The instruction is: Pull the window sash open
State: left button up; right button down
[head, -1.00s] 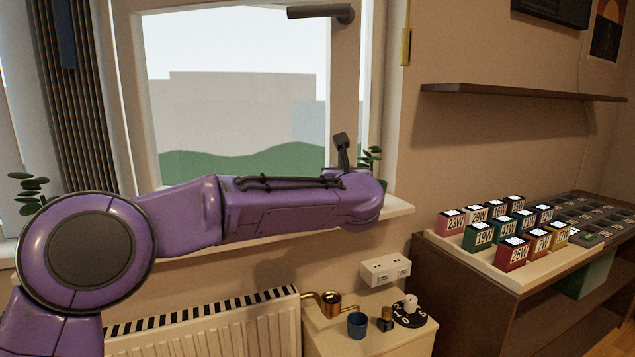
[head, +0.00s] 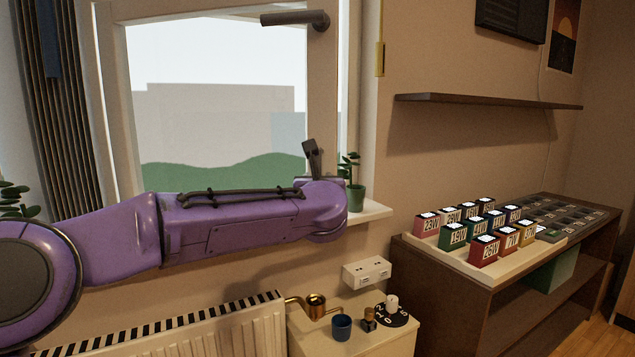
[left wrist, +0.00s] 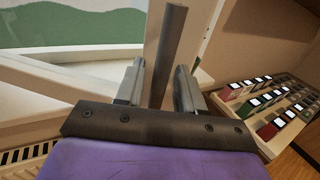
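The window sash (head: 320,90) is a pale frame around a large pane. A narrow light strip shows along its right side, between it and the outer frame (head: 363,100). A dark lever handle (head: 295,18) lies horizontal near the top of the sash's right stile. My purple left arm reaches across below the pane, and a dark piece stands up behind its end. In the left wrist view my left gripper (left wrist: 160,88) has its fingers apart. A dark bar (left wrist: 169,45) shows between them, with gaps on both sides. I cannot tell what the bar belongs to. My right gripper is out of view.
A potted plant (head: 355,190) stands on the sill just right of my left arm's end. A radiator (head: 200,335) and a small cabinet (head: 400,345) with a cup (head: 341,327) are below. A wall shelf (head: 490,101) and a dark table (head: 470,300) are at right.

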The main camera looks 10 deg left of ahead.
pick_arm(q)
jog(key=b+v, duration=0.2)
jog(key=v, duration=0.8)
jog(key=shift+s, duration=0.25)
jog(key=shift+d, duration=0.1)
